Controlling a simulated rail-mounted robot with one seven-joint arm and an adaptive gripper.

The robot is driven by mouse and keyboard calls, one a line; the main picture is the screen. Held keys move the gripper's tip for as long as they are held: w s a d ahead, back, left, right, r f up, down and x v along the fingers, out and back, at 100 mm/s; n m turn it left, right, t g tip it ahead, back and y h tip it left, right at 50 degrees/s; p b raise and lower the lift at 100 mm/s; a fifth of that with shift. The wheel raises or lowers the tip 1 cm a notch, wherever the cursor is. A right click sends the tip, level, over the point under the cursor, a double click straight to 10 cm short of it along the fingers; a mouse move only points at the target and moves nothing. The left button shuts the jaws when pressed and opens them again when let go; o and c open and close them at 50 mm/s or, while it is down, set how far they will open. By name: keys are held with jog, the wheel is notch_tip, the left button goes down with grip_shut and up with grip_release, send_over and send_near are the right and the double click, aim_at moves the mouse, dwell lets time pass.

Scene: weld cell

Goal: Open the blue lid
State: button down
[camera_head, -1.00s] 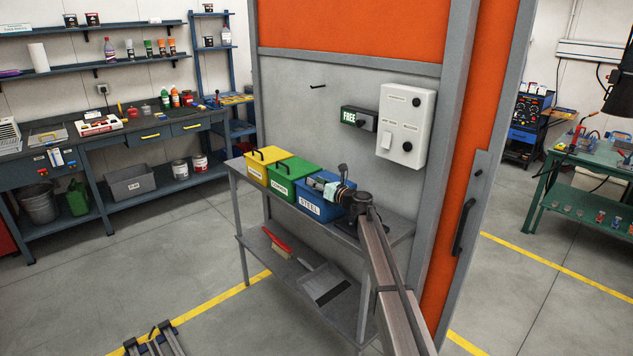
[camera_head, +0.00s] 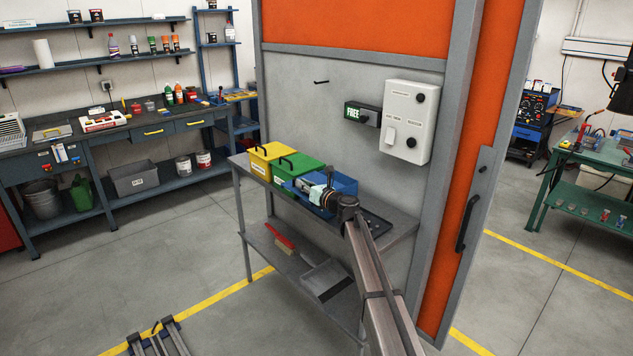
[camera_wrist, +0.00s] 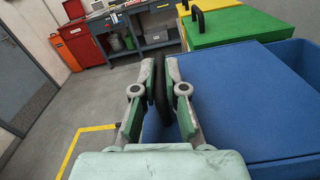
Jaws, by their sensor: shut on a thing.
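My gripper (camera_head: 318,190) is at the blue bin (camera_head: 346,182) on the grey side table. In the wrist view, my gripper (camera_wrist: 163,64) is shut on the black handle (camera_wrist: 161,95) of the blue lid (camera_wrist: 240,95). The lid is off its seat, shifted to the left and front of the bin. The blue bin's open inside shows past the lid's right edge in the wrist view (camera_wrist: 302,57). In the head view the arm and gripper hide much of the lid and the bin's front label.
A green-lidded bin (camera_head: 298,167) and a yellow-lidded bin (camera_head: 270,153) stand left of the blue one. The side table's right end (camera_head: 385,222) has bare room. A red brush (camera_head: 280,236) and a dustpan (camera_head: 325,276) lie on the lower shelf. A grey panel stands behind.

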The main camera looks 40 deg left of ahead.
jog(key=s, duration=0.5)
jog(key=shift+a, duration=0.3)
jog(key=c, duration=1.2)
grip_release()
jog(key=d, duration=0.4)
jog(key=s+d, duration=0.1)
jog(key=d, duration=0.7)
jog(key=shift+s, duration=0.25)
